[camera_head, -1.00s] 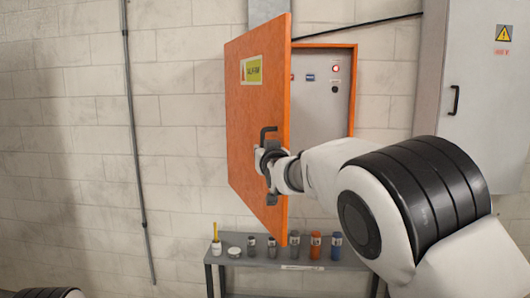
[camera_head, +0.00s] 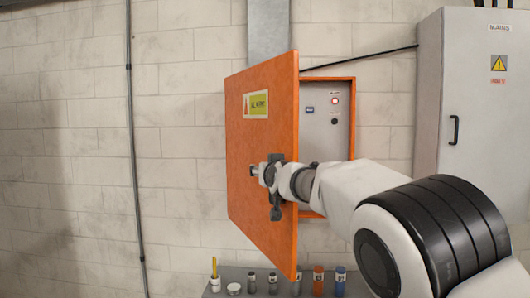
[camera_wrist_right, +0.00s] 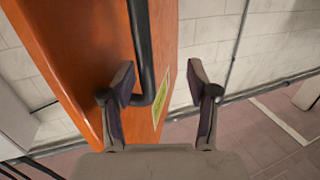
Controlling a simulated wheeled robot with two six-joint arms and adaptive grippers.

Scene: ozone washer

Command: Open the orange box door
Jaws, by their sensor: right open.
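The orange box door (camera_head: 250,135) stands swung out from the wall box, with a yellow warning label on its face. Part of the grey box interior (camera_head: 325,120) shows behind its right edge. My right gripper (camera_head: 268,178) is at the door's face near its free edge, with the arm reaching around from the right. In the right wrist view the open fingers (camera_wrist_right: 162,100) have the black bar handle (camera_wrist_right: 143,45) between them, closer to the left finger. I cannot tell whether they touch. My left gripper is out of view.
A grey cabinet (camera_head: 470,120) with a black handle is on the wall at right. A low grey bench (camera_head: 250,291) with several small bottles stands below the door. A vertical conduit (camera_head: 132,150) runs up the wall at left, where the wall is clear.

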